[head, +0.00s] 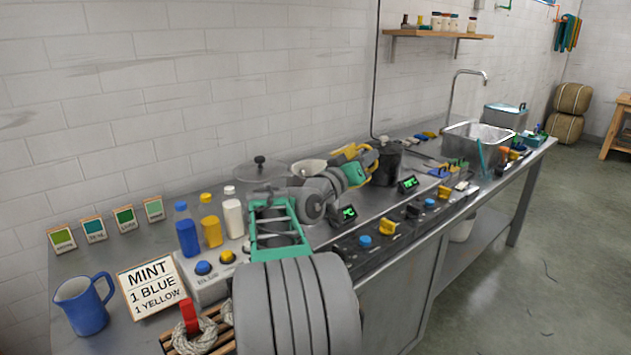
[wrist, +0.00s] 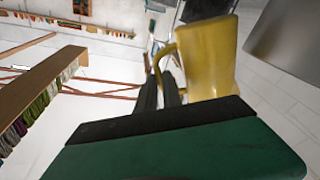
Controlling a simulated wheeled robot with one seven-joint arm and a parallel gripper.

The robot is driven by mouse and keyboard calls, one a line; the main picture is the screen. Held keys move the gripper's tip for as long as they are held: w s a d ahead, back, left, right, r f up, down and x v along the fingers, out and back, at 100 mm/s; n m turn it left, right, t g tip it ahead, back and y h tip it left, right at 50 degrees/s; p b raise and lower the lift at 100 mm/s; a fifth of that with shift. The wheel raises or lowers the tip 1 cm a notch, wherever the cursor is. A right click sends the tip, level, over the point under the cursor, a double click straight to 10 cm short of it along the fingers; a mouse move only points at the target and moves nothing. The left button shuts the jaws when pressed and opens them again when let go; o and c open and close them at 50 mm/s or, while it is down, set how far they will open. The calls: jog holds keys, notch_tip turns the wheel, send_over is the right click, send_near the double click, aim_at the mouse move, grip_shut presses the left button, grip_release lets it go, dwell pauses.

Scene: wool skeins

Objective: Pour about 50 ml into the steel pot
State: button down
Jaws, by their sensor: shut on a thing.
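My gripper (head: 354,170) is out over the bench behind my forearm. It is shut on a yellow jug (head: 368,156). The wrist view shows the dark fingers (wrist: 164,88) at the handle of the yellow jug (wrist: 210,55). The jug looks tilted in the head view; its contents are hidden. A dark pot (head: 386,166) stands just right of the jug, close to it. A grey lidded pot (head: 258,175) stands further left at the back. I cannot tell whether the jug's mouth is over any pot, and no stream shows.
A blue jug (head: 82,305), a MINT card (head: 150,287) and blue, yellow and white bottles (head: 233,215) stand at the left. A pale bowl-like vessel (head: 308,167) is behind my arm. Controls line the front edge. A sink (head: 478,138) is at the far right.

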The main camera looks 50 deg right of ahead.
jog(key=s+f+m+y+b, duration=0.1)
jog(key=s+f+m+b, duration=0.3)
jog(key=b, duration=0.7)
jog(key=shift+s+d+f+m, duration=0.4)
jog(key=shift+f+m, duration=0.5)
jog(key=shift+m, duration=0.2)
jog(key=shift+w, duration=0.1)
